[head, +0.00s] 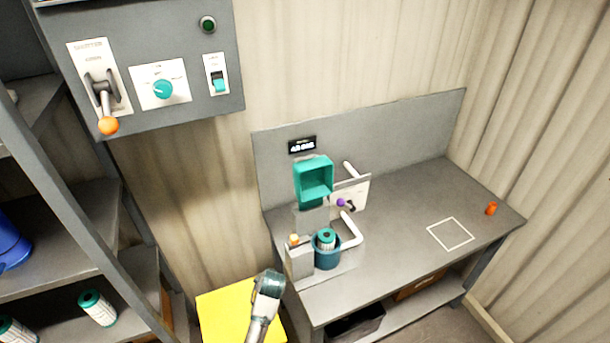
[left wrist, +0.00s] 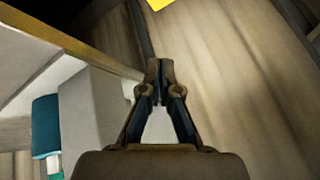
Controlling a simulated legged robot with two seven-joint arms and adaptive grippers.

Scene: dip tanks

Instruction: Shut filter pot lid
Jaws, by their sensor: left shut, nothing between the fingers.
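The blue-teal filter pot (head: 327,258) stands on the near left part of the grey bench, with a white pleated filter cartridge (head: 327,239) with a teal top upright in it. Above and behind it, a teal square hollow piece (head: 314,178) stands raised with its open side facing out; it looks like the lid, but its hinge is hard to make out. My left gripper (left wrist: 160,80) is shut and empty in the left wrist view, and the bench edge shows to its left. In the head view my arm ends near the bench's front left corner, apart from the pot. My right gripper is not in view.
A small grey block (head: 300,261) with an orange top stands beside the pot. A white pipe (head: 350,230) and a valve plate with a purple knob (head: 341,203) stand right of it. A yellow panel (head: 222,310) lies below left. The bench's right half is mostly clear.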

